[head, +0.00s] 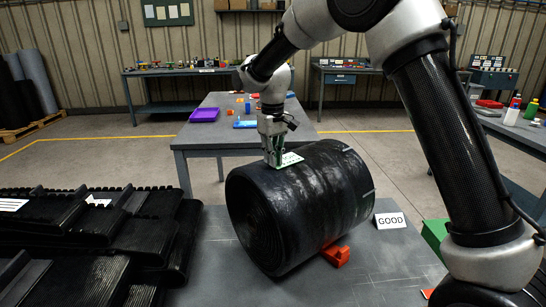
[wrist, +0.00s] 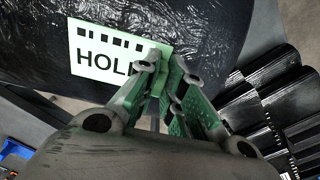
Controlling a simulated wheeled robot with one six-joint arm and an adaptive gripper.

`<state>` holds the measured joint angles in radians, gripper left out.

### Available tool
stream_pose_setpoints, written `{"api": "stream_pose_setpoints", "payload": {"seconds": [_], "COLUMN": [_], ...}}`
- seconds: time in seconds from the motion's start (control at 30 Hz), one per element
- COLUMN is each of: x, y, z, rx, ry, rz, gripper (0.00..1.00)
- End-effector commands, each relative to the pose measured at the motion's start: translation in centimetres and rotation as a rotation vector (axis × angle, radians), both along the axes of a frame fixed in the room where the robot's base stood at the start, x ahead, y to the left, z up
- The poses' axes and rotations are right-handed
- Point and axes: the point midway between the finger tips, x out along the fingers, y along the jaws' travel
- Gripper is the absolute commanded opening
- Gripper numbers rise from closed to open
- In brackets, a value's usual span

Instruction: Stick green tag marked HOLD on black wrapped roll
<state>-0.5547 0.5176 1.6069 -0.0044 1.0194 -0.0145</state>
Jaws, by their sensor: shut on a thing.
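The black wrapped roll (head: 305,205) lies on its side on the grey table in the head view; its glossy wrap fills the top of the wrist view (wrist: 200,25). The green tag (head: 291,159) lies against the roll's upper left surface. In the wrist view the tag (wrist: 100,52) shows black squares and the word HOLD, with the last letter partly hidden by a finger. My gripper (head: 273,160) is shut on the tag's edge, its fingertips (wrist: 163,80) close to the roll. I cannot tell whether the whole tag touches the wrap.
Black ribbed belts (head: 90,225) are stacked at left. Behind, a grey table (head: 215,133) holds a purple tray (head: 204,115).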

Motion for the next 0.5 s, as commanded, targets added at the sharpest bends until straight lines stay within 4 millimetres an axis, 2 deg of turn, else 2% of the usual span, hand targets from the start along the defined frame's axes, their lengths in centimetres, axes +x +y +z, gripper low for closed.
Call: {"api": "stream_pose_setpoints", "payload": {"seconds": [0.17, 0.2, 0.3, 0.33, 0.5], "x": [-0.06, -0.06, -0.05, -0.05, -0.03], "y": [-0.03, -0.03, -0.02, -0.02, -0.01], "z": [-0.06, -0.06, -0.03, -0.03, 0.01], "rx": [-0.001, -0.002, -0.001, -0.001, -0.001], "ry": [0.003, 0.003, 0.002, 0.002, 0.001], "rz": [0.0, 0.0, 0.0, 0.0, 0.0], "gripper": [0.0, 0.14, 0.32, 0.35, 0.35]}}
